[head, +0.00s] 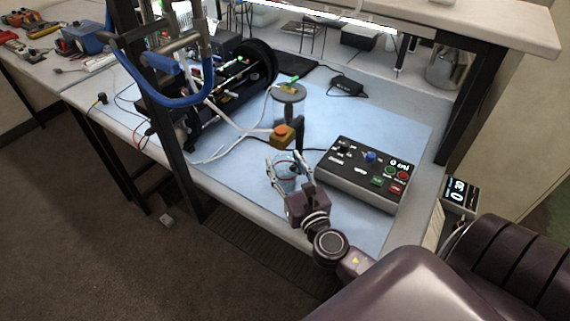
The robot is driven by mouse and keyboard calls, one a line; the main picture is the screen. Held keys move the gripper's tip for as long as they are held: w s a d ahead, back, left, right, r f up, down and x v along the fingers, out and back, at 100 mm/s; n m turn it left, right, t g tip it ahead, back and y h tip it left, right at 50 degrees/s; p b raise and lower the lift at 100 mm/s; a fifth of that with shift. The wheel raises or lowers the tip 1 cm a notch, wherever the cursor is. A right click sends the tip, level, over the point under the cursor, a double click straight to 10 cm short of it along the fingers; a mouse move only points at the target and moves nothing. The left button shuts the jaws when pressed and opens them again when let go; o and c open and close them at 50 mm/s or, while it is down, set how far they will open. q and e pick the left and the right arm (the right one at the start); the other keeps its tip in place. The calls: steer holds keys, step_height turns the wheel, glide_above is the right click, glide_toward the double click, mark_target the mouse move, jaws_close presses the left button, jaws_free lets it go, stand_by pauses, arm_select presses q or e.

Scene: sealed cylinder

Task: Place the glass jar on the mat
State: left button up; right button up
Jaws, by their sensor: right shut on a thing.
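The glass jar (285,181) is a small clear, bluish vessel over the light blue mat (237,179) on the bench. My right gripper (290,172) reaches in from the lower right and is shut on the jar, with one finger on each side of it. The gripper hides part of the jar. I cannot tell whether the jar's base touches the mat or hangs just above it. My left gripper is not in view.
A black control box (366,172) with coloured buttons stands close right of the jar. A black cylindrical apparatus (215,95) with hoses stands left. The mat's front left is clear.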

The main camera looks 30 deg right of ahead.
steer(key=shift+f, duration=0.15)
steer(key=o, duration=1.3)
steer(key=shift+r, duration=0.2)
steer(key=b+v, duration=0.4)
steer(key=v, duration=0.7)
steer(key=shift+s+f, duration=0.1)
steer(key=shift+f, duration=0.1)
steer(key=shift+s+r, duration=0.15)
steer(key=shift+s, duration=0.3)
